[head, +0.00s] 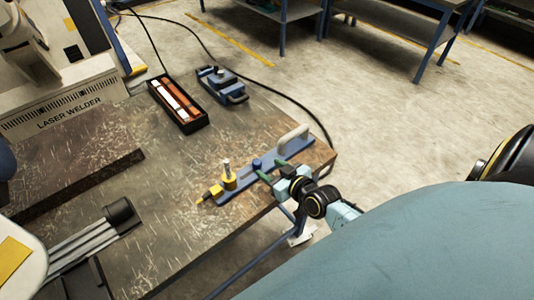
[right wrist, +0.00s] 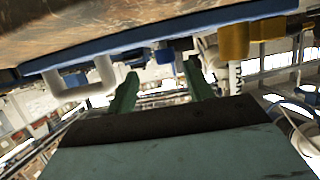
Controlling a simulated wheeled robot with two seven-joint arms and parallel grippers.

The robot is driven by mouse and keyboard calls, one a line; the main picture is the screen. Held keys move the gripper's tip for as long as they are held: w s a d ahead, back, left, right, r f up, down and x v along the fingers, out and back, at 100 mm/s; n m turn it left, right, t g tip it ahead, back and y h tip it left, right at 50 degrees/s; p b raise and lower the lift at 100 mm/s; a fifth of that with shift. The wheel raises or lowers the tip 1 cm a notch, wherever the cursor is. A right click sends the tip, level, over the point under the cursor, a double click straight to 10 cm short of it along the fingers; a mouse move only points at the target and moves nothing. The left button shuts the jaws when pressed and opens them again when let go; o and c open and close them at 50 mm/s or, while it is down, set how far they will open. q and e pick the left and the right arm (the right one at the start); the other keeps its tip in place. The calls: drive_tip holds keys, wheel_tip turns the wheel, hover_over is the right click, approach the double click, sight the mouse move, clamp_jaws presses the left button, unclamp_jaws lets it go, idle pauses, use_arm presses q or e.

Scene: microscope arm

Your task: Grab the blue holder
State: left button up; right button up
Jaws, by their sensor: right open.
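A long blue holder (head: 237,190) lies near the table's right front edge. It carries a yellow post (head: 229,180) with a yellow tip at its left end, a small blue knob (head: 257,164) mid-length and a pale grey looped handle (head: 293,138) at its right end. My right gripper (head: 270,171) is open at the holder's near side, by the knob. In the right wrist view the blue holder (right wrist: 120,42) runs across the top, and the knob (right wrist: 164,56) appears between the spread green fingers (right wrist: 160,78). I cannot tell whether they touch it. My left gripper is not visible.
A black tray (head: 178,104) with white and orange bars and another blue device (head: 222,85) stand farther back. The laser welder (head: 70,95) is at back left. A grey railed fixture with a black end (head: 121,215) stands at left. The table's middle (head: 170,180) is clear.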

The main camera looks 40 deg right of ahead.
sight(257, 161)
drive_tip(key=x, duration=0.3)
drive_tip(key=a+x, duration=0.1)
drive_tip(key=x, duration=0.1)
drive_tip(key=shift+w+r, duration=0.15)
drive_tip(key=shift+w, duration=0.1)
drive_tip(key=shift+w+f+b, duration=0.2)
drive_tip(key=shift+w+b, duration=0.1)
drive_tip(key=shift+w, duration=0.2)
drive_tip(key=shift+c, duration=0.4)
clamp_jaws()
drive_tip(key=shift+r, duration=0.2)
